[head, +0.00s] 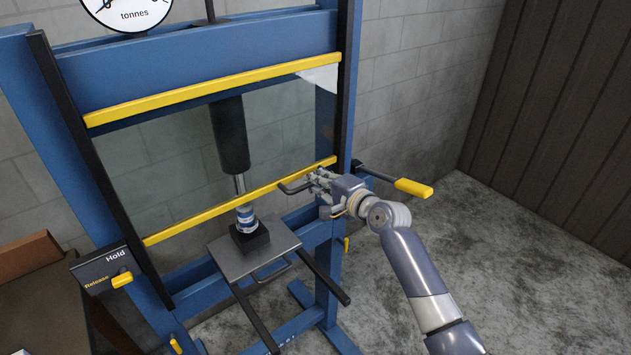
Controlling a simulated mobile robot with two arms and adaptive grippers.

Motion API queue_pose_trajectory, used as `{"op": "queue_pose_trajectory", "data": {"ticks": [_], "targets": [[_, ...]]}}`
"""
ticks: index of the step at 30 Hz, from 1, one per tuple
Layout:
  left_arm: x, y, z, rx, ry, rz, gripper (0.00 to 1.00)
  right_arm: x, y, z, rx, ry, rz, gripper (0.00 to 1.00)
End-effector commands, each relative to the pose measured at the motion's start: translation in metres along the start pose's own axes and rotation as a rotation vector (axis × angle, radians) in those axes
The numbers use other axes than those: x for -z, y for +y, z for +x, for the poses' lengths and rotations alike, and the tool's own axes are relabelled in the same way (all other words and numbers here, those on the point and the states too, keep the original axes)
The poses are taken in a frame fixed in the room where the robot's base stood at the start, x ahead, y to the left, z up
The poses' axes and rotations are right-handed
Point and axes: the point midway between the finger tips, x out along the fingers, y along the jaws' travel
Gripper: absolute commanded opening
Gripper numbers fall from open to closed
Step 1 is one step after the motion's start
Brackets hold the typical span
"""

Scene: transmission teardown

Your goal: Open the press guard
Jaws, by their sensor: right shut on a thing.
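The press guard (182,160) is a clear panel with a yellow bar along its top edge (215,88) and another along its bottom edge (240,202). It sits between two black side rails on the blue press frame (190,62). A dark handle (292,189) stands out from the right part of the lower bar. My right gripper (316,183) is at this handle and shut on it. The ram (231,135) and a blue-white part on a black block (246,222) show behind and below the guard. My left gripper is not in view.
A black lever with a yellow grip (412,188) sticks out right of the frame, close to my right wrist. A Hold/Release valve box (103,272) is at the lower left. A steel plate (228,259) juts forward below. Bare floor (500,250) lies to the right.

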Motion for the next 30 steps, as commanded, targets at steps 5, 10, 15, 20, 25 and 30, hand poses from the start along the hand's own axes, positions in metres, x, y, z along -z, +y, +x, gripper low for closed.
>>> {"op": "queue_pose_trajectory", "data": {"ticks": [5, 10, 15, 20, 25, 30], "targets": [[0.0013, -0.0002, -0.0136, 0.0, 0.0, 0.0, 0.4, 0.0013, -0.0141, -0.0038, -0.001, 0.002, 0.0, 0.0], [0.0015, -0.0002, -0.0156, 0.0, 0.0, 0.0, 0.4, 0.0015, -0.0163, -0.0044, -0.002, 0.002, 0.0, 0.0], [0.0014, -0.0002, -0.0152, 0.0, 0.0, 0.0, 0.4, 0.0016, -0.016, -0.0043, -0.002, 0.002, 0.0, 0.0], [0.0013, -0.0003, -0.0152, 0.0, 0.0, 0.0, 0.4, 0.0016, -0.0158, -0.0043, -0.002, 0.002, 0.0, 0.0], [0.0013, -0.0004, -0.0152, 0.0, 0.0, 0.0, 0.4, 0.0013, -0.0159, -0.0041, -0.002, 0.002, 0.0, 0.31], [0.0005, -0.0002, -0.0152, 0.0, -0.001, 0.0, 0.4, 0.0007, -0.0161, -0.0038, -0.001, 0.001, 0.0, 0.31]]}}
